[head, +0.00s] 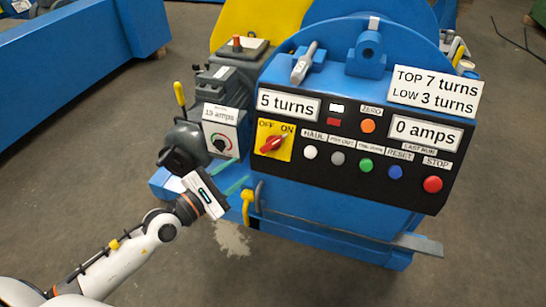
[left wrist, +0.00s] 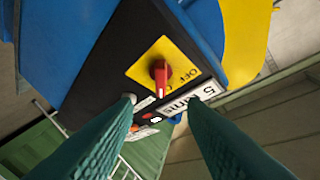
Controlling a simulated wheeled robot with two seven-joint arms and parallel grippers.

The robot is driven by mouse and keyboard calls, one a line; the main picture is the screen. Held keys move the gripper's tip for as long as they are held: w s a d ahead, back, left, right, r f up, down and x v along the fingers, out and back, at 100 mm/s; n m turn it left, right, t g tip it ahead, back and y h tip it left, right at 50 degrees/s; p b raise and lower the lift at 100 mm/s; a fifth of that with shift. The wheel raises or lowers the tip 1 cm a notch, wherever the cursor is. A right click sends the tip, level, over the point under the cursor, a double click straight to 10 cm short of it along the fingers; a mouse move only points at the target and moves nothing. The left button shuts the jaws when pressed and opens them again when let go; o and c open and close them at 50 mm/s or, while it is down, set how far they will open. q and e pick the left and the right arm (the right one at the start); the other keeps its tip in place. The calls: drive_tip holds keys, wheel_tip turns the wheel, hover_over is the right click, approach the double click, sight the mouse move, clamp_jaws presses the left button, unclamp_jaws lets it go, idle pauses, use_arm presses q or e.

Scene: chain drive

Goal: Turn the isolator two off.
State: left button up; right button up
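The isolator is a red rotary knob (head: 271,145) on a yellow plate (head: 284,152) marked OFF and ON, at the left of the black control panel. In the head view its handle slants from lower left to upper right, the upper end toward the ON side. The red knob (left wrist: 160,74) and yellow plate (left wrist: 141,71) also show in the left wrist view, beyond the fingertips. My left gripper (head: 243,171) is open and empty, its green fingers to the lower left of the knob and apart from it. The parted fingers also show in the left wrist view (left wrist: 161,101). My right gripper is not in view.
The black panel (head: 333,168) carries several push buttons, including a red STOP button (head: 432,184), and number displays. A small amps box (head: 222,131) with a dial stands left of the panel, near my fingers. A yellow-handled lever (head: 247,207) hangs below.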

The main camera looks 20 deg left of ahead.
sight(269, 147)
use_arm(q)
drive_tip(key=x, duration=1.1)
drive_tip(key=shift+w, duration=0.25)
clamp_jaws()
